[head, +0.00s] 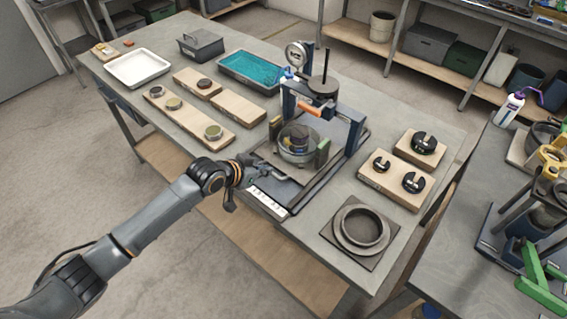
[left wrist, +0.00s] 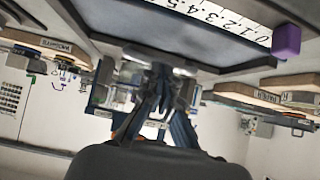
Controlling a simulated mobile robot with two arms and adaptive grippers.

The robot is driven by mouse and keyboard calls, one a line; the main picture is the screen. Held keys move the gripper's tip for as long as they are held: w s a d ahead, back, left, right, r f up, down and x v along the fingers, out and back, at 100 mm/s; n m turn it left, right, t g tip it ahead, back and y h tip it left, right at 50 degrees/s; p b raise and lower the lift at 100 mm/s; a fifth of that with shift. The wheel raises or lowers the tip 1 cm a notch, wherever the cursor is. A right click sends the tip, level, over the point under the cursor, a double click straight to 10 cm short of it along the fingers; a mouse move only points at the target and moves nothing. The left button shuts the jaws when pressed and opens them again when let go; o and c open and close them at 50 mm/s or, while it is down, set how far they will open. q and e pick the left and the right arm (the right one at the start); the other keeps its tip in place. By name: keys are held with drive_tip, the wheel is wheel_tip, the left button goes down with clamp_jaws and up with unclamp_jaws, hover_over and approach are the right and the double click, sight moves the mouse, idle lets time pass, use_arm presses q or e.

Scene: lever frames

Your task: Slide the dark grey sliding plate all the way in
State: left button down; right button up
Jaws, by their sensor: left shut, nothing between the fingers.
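The dark grey sliding plate (head: 294,188) lies on the base of the blue-framed press (head: 355,128) on the middle table. A grey bar handle (head: 283,176) shows at its near side. A clear round bowl (head: 298,146) with a dark piece inside stands behind it, between green blocks. My left gripper (head: 263,171) is shut and empty, close beside the handle at the plate's near left. I cannot tell whether it touches. A white numbered scale (head: 268,203) runs along the near edge; it also shows in the left wrist view (left wrist: 215,18), with a purple block (left wrist: 286,40) near its zero end.
Wooden boards with small dishes (head: 190,117), a white tray (head: 138,68) and a teal tray (head: 252,70) lie to the left. A board with black slotted discs (head: 395,183) and a ring on a square plate (head: 361,228) lie to the right.

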sight(286, 150)
use_arm(q)
drive_tip(key=shift+w+d+f+b, duration=0.1)
drive_tip(key=shift+w+d+b, duration=0.6)
drive_tip(key=shift+w+d, duration=0.55)
drive_tip(key=shift+w+d+b, duration=0.65)
drive_tip(key=shift+w, duration=0.3)
drive_tip(key=shift+w+d+b, duration=0.6)
drive_tip(key=shift+w, duration=0.3)
drive_tip(key=shift+w+d+b, duration=0.65)
drive_tip(key=shift+w, duration=0.3)
drive_tip(key=shift+s+a+r+p, duration=0.35)
drive_tip(key=shift+r+p, duration=0.1)
drive_tip(key=shift+p, duration=0.4)
drive_tip(key=p+v, duration=0.2)
drive_tip(key=p, duration=0.1)
drive_tip(key=p+v, duration=0.1)
drive_tip(key=v, duration=0.1)
drive_tip(key=shift+s+a+f+p, duration=0.15)
drive_tip(key=shift+s+f+p, duration=0.1)
drive_tip(key=shift+f+p, duration=0.15)
drive_tip(key=shift+s+a+r+p, duration=0.25)
drive_tip(key=shift+s+a+p, duration=0.2)
drive_tip(key=shift+s+p, duration=0.25)
